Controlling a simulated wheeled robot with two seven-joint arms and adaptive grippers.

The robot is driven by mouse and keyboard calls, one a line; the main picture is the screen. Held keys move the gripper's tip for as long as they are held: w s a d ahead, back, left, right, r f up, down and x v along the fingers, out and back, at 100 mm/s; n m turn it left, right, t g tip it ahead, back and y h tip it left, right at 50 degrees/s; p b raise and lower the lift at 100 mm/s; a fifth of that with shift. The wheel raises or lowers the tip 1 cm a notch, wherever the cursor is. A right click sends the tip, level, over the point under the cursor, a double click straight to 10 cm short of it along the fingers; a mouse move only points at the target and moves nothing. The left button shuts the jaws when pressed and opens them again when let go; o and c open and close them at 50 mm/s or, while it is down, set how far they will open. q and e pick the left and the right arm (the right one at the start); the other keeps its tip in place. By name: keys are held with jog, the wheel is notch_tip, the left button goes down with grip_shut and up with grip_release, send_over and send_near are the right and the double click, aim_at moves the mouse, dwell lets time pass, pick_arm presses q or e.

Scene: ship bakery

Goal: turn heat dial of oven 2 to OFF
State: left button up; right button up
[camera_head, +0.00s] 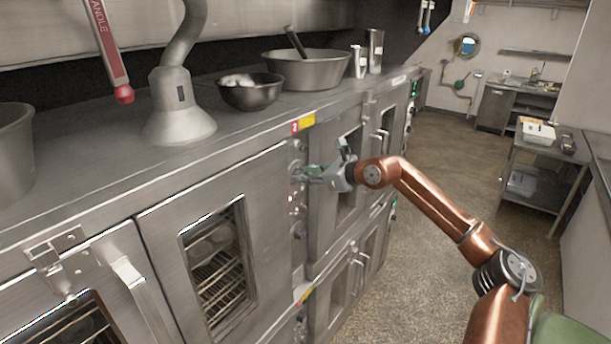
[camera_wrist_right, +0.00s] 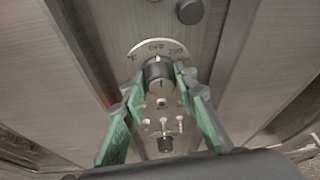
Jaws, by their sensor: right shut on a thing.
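The heat dial (camera_wrist_right: 160,76) is a dark round knob on a pale scale plate (camera_wrist_right: 141,49) with lettering at its top that looks like OFF. A pale mark shows at the knob's top edge, near that lettering; I cannot tell the exact setting. My right gripper (camera_wrist_right: 161,86) is shut on the knob, one green-padded finger on each side. In the head view, my right gripper (camera_head: 305,174) reaches the narrow control panel (camera_head: 298,150) beside the oven door (camera_head: 220,235), and hides the dial there. My left gripper is not in view.
Another dark knob (camera_wrist_right: 189,11) sits above the dial, and switches (camera_wrist_right: 165,124) and a lower knob (camera_wrist_right: 165,145) sit below. Red and yellow labels (camera_head: 307,121) mark the panel top. Bowls (camera_head: 305,70) and a vent pipe (camera_head: 180,105) stand on the ovens.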

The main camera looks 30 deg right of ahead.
jog(key=shift+f, duration=0.1)
jog(key=o, duration=1.1)
jog(key=shift+o, duration=0.2)
jog(key=shift+d, duration=0.1)
jog(key=v, duration=0.7)
jog(key=shift+s, duration=0.15)
jog(key=shift+d, duration=0.1)
